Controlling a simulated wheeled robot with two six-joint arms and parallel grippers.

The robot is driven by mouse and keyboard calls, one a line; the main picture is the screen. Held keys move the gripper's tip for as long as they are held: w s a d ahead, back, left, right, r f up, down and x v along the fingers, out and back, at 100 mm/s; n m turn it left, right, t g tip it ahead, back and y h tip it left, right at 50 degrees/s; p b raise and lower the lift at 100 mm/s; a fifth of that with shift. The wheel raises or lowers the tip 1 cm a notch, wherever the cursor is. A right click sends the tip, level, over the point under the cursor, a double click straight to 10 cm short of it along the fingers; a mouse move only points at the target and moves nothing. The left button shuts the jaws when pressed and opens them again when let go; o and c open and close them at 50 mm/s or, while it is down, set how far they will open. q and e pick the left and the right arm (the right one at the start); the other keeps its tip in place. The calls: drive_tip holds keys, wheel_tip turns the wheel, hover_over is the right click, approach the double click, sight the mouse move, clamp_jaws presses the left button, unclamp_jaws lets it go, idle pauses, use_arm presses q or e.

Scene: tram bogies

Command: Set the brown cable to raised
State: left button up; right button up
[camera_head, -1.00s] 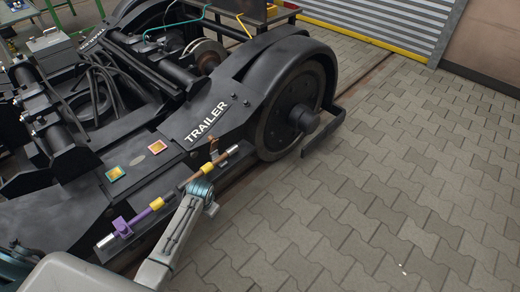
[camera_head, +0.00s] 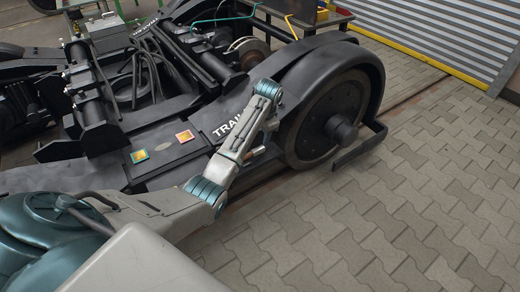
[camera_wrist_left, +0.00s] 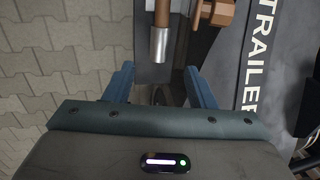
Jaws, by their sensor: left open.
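The brown cable (camera_wrist_left: 162,13) shows at the top of the left wrist view. Its bare silver end (camera_wrist_left: 159,45) points down the picture towards my left gripper (camera_wrist_left: 160,78). The two blue fingers stand apart, one on each side of the line of the cable, with nothing between them. The silver end lies just beyond the fingertips. An orange-brown bracket (camera_wrist_left: 218,12) sits right beside the cable. My right gripper is not in view.
The black bogie frame with the TRAILER lettering (camera_head: 228,125) lies behind the arm, with a large wheel (camera_head: 325,115) to the right. Two small square plates (camera_head: 139,156) (camera_head: 185,137) sit on the frame. The paved floor (camera_head: 400,215) at the right is clear.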

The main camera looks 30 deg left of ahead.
sight(258, 149)
use_arm(q)
drive_tip(key=f, duration=0.3)
drive_tip(key=a+f+b, duration=0.1)
drive_tip(key=f, duration=0.5)
drive_tip(key=shift+w+a+f+b, duration=0.25)
drive_tip(key=shift+w+a+b, duration=0.1)
drive_tip(key=shift+a, duration=0.05)
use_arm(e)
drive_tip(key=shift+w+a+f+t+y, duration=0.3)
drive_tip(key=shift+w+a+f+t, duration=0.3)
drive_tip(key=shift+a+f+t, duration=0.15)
use_arm(q)
clamp_jaws()
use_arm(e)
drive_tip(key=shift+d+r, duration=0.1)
